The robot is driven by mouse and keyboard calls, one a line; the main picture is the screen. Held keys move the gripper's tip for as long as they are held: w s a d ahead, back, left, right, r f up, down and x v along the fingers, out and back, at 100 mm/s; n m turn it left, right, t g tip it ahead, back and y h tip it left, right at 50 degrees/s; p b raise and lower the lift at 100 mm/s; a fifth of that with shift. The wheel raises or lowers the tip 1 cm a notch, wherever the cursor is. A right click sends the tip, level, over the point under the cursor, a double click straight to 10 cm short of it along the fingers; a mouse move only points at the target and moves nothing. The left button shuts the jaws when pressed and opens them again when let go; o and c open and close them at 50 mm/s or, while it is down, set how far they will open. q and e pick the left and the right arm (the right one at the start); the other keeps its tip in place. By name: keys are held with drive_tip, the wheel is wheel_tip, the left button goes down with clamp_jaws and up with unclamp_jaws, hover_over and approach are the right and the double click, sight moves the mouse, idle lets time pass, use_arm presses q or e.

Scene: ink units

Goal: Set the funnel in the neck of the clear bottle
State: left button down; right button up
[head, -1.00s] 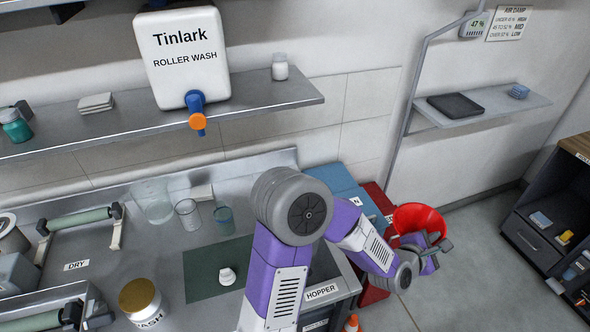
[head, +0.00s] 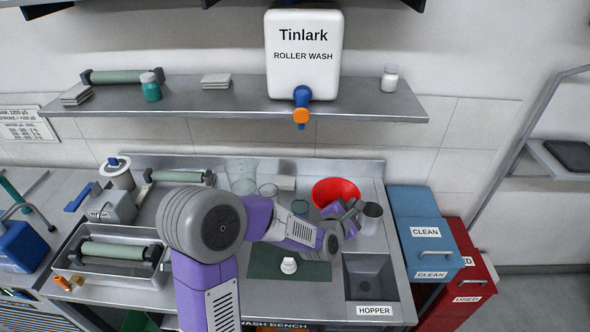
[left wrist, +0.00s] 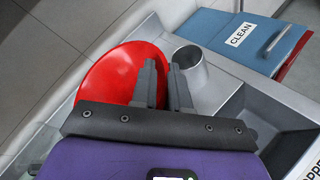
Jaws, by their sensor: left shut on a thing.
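The red funnel (head: 336,191) is over the back right of the wash bench; its wide red bowl (left wrist: 105,75) fills the left of the wrist view. My left gripper (head: 345,212) is shut on its rim, seen closely between the fingers (left wrist: 164,75). The funnel's spout is hidden. My right gripper is not in view. A small white bottle-like thing (head: 288,265) stands on the dark green mat (head: 262,268), in front of and left of the gripper. I cannot tell whether it is the clear bottle.
A grey metal cylinder (head: 371,215) stands just right of the gripper. A clear beaker (head: 242,177), a glass (head: 268,192) and a greenish cup (head: 300,208) stand left. The shelf (head: 230,103) with the wash tank (head: 304,60) hangs above.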

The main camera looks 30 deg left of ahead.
use_arm(q)
wheel_tip(320, 180, up, 6)
drive_tip(key=n+y+p, duration=0.2)
hover_over(316, 187)
drive_tip(key=shift+w+g, duration=0.25)
drive_tip(key=shift+g, duration=0.05)
drive_tip(key=shift+a+f+b, duration=0.1)
drive_tip(key=shift+b, duration=0.2)
drive_tip(key=shift+f+b, duration=1.4)
drive_tip(key=shift+f, duration=1.4)
drive_tip(key=shift+s+b, duration=0.2)
drive_tip(key=shift+b, duration=0.3)
drive_tip(key=shift+b, duration=0.5)
